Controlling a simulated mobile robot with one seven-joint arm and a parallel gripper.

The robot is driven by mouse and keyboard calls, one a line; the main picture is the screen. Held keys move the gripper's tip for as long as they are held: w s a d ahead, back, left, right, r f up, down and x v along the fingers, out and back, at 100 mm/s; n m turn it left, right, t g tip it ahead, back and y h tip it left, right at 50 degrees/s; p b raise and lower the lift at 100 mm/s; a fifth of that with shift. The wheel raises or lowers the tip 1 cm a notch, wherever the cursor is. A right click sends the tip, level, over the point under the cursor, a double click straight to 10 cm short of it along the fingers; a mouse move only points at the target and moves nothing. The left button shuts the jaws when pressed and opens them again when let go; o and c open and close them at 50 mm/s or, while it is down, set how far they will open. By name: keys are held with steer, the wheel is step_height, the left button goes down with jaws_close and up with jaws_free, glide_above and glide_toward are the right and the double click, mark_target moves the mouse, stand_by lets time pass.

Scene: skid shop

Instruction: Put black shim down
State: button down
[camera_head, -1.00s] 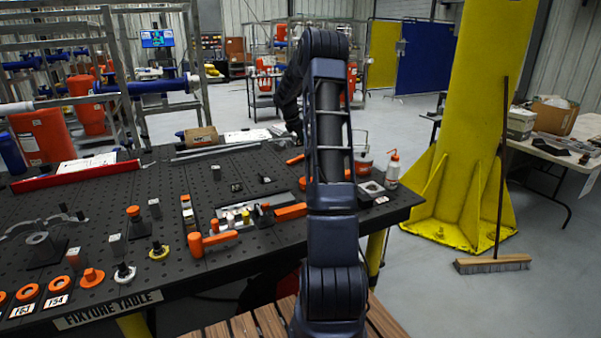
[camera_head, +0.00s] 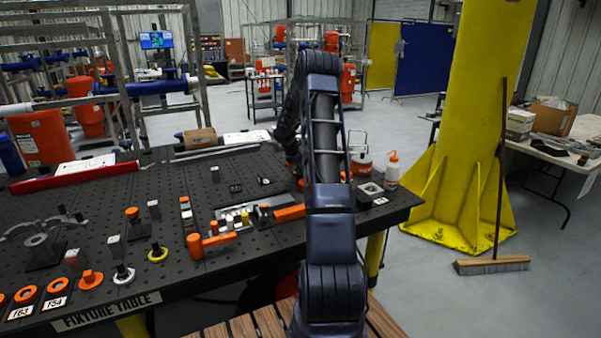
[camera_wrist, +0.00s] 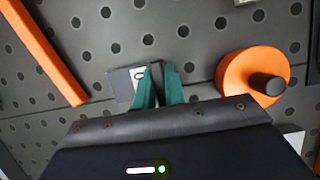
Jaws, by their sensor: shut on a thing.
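The black shim (camera_wrist: 157,72) looks like a thin dark piece between the teal fingertips of my gripper (camera_wrist: 157,86) in the wrist view; most of it is hidden by the fingers. My gripper is shut on it, over the dark perforated table. A small grey and white plate (camera_wrist: 122,84) lies just left of the fingertips. I cannot tell whether the shim touches the surface. In the head view my arm hides the gripper and the shim, at the far right part of the fixture table (camera_head: 215,165).
In the wrist view an orange disc with a dark post (camera_wrist: 252,75) stands right of my gripper, and an orange bar (camera_wrist: 45,52) lies to the left.

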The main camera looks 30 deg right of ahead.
steer(key=shift+f, duration=0.6)
steer(key=c, duration=1.5)
jaws_free()
steer(key=shift+f, duration=0.15)
